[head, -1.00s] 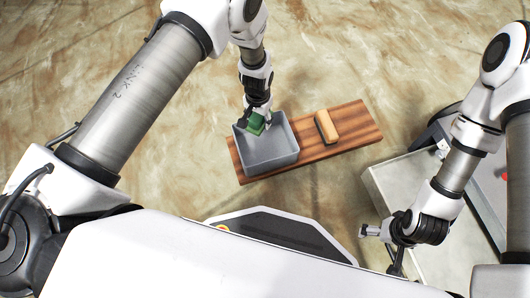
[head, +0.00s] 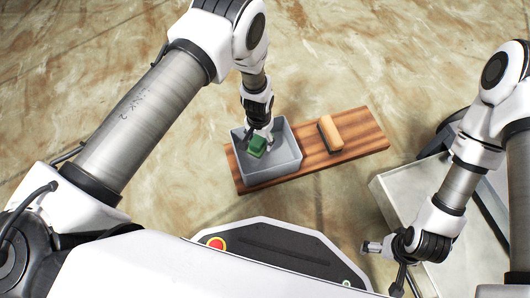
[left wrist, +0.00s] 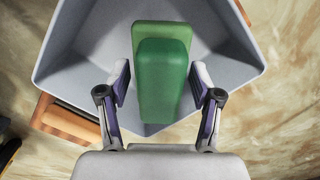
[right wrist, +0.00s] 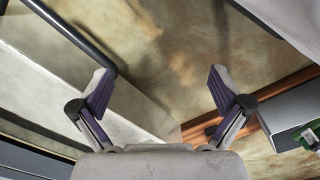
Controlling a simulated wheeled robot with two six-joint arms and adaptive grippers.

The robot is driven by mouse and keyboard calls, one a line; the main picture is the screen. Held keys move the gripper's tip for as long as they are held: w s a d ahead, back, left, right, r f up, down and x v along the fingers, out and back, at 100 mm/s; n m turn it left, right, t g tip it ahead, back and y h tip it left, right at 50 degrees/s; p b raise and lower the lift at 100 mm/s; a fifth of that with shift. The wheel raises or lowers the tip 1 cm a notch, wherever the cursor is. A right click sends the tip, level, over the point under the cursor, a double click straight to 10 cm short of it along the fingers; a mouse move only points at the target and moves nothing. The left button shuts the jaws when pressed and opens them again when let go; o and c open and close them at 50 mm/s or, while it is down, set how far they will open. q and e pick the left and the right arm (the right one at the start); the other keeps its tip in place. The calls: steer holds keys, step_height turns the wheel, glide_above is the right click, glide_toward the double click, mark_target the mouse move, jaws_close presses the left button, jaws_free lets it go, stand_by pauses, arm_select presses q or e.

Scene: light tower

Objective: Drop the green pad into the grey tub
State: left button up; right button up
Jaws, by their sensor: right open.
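The green pad (head: 257,146) is inside the grey tub (head: 285,166), within its walls. Whether it touches the tub's floor is not clear. My left gripper (head: 259,134) is over the tub, just above the pad. In the left wrist view, the pad (left wrist: 163,80) lies between and beyond the open fingers (left wrist: 160,85), with a small gap at the left finger; the tub (left wrist: 85,55) fills the background. My right gripper (head: 372,247) is open and empty at the right; its fingers (right wrist: 160,90) are wide apart in the right wrist view.
The tub stands on a striped wooden board (head: 360,136). A tan-topped block (head: 330,133) lies on the board to the right of the tub. A pale grey box-like surface (head: 400,195) stands near my right arm. The floor behind the board is clear.

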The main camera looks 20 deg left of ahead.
arm_select(q)
steer(key=shift+o, duration=0.5)
step_height(320, 180, up, 12)
stand_by(0.5)
